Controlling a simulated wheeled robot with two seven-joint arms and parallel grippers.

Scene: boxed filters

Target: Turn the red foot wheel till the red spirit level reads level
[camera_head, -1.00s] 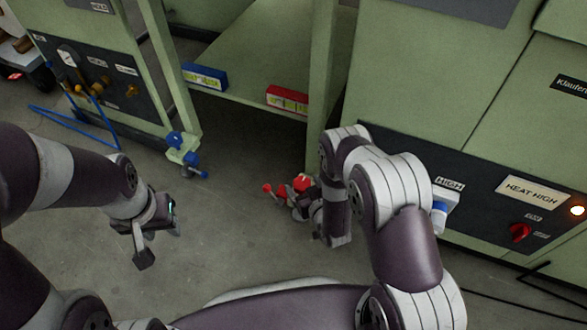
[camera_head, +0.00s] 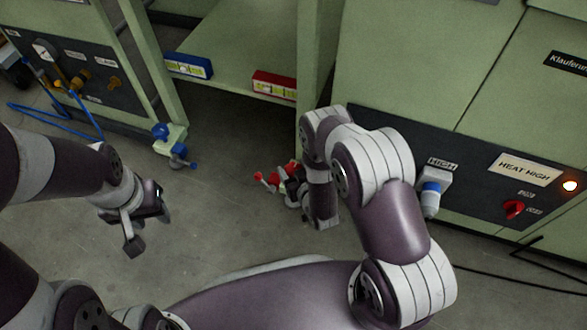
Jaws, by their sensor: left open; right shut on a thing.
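The red foot wheel (camera_head: 266,181) is low at the foot of the green frame's right leg, partly hidden by my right gripper. My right gripper (camera_head: 290,186) is shut on the red foot wheel; its fingertips are hard to make out. The red spirit level (camera_head: 275,86) sits on the front edge of the green shelf. Its yellow vial shows, but the bubble is too small to read. My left gripper (camera_head: 147,224) is open and empty above the floor at the left, away from both.
A blue spirit level (camera_head: 188,66) sits on the shelf's left end, above a blue foot wheel (camera_head: 180,160). A green cabinet with a red knob (camera_head: 513,209) and a blue-and-white plug (camera_head: 430,195) stands right. A blue hose (camera_head: 50,118) lies left. Floor between the arms is clear.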

